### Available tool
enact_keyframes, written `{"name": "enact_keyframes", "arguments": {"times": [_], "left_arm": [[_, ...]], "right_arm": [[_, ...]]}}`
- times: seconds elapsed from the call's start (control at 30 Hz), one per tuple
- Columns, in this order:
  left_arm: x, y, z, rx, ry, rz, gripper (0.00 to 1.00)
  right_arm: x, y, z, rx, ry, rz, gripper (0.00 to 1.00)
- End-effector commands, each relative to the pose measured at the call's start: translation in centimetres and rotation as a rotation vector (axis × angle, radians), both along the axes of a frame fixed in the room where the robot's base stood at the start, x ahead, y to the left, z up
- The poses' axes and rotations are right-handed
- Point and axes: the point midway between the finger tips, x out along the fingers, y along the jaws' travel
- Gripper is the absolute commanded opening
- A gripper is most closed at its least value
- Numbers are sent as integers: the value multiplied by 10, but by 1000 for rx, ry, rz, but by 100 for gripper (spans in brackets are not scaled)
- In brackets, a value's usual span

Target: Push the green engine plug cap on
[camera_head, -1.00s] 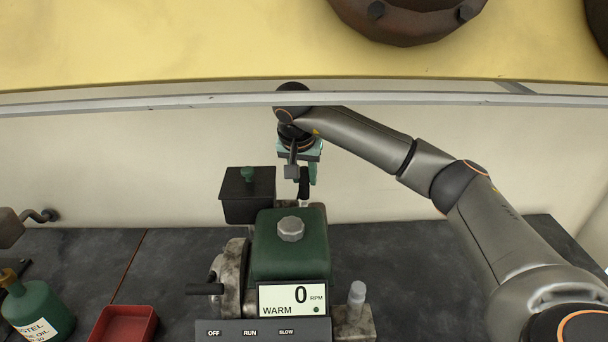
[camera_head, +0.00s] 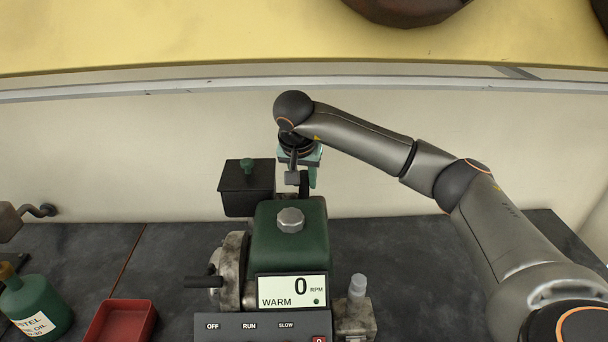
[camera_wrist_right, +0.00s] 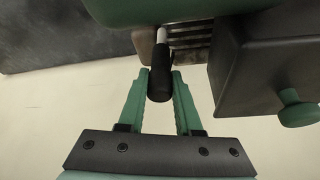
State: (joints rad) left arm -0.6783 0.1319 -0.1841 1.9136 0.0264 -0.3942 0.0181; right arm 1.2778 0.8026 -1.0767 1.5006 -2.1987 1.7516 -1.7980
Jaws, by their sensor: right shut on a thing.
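The green engine (camera_head: 290,248) stands on the dark bench in the head view. My right gripper (camera_head: 305,182) is behind its tank. In the right wrist view my right gripper (camera_wrist_right: 160,76) has its two green fingers shut on the black plug cap (camera_wrist_right: 160,82). The cap also shows in the head view (camera_head: 304,186), partly hidden by the gripper and tank. The white plug (camera_wrist_right: 162,36) is in line with the cap and meets its end in the wrist view. How far the cap sits over it cannot be told.
A dark box with a green knob (camera_head: 246,190) stands close beside the gripper. A display reading 0 RPM and WARM (camera_head: 292,290) is at the engine's front. A red tray (camera_head: 121,322) and green oil bottle (camera_head: 32,308) are at left.

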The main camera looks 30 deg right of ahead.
Motion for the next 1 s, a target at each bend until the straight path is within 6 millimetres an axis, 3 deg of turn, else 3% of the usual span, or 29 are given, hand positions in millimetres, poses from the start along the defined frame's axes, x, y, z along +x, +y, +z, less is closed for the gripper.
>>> {"name": "enact_keyframes", "arguments": {"times": [0.13, 0.17, 0.4, 0.77, 1.0], "left_arm": [[0, 0, 0, 0, 0, 0, 50], [0, 0, 0, 0, 0, 0, 50], [0, 0, 0, 0, 0, 0, 50], [0, 0, -1, 0, 0, 0, 50], [0, 0, -6, 0, 0, 0, 50]], "right_arm": [[-2, 1, -4, 0, 10, 2, 0], [-2, 1, -5, 0, 12, 2, 35], [-1, 1, -3, -1, 9, 1, 62], [-2, 2, 3, 0, 5, 1, 64], [-13, 15, 43, -1, 1, 3, 64]]}}
